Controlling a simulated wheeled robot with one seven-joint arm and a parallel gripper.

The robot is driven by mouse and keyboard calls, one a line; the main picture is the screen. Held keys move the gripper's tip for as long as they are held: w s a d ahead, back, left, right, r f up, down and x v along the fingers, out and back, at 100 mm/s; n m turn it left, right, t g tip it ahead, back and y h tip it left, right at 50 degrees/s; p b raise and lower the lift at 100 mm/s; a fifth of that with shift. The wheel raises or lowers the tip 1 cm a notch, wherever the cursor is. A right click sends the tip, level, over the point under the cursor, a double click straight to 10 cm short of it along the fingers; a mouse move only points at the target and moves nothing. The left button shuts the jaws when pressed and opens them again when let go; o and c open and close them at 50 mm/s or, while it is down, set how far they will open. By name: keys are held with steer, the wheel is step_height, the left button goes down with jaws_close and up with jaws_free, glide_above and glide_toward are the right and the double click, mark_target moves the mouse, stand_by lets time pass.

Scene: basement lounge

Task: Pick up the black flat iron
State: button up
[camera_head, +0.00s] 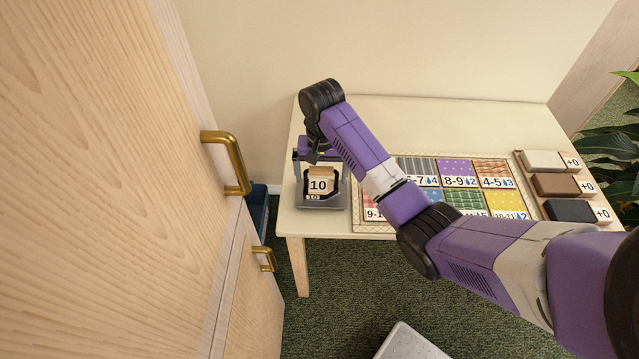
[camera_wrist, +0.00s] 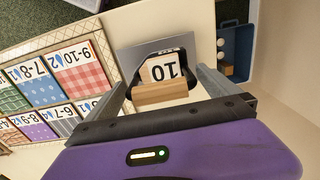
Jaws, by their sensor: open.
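In the wrist view my open gripper (camera_wrist: 165,75) has one finger on each side of the iron, with gaps between. I cannot tell how deep the fingertips reach. The iron's lower body is partly hidden.
A board of coloured, numbered squares (camera_head: 455,182) lies to the right on the pale table (camera_head: 440,115). Several blocks on a tray (camera_head: 557,186) lie farther right. A wooden cabinet (camera_head: 120,180) with brass handles stands left. A blue bin (camera_head: 259,212) is between cabinet and table.

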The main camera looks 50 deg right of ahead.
steer(key=shift+f, duration=0.65)
steer(key=shift+r, duration=0.1)
steer(key=c, duration=1.4)
steer(key=shift+o, duration=0.2)
steer(key=shift+r, duration=0.15)
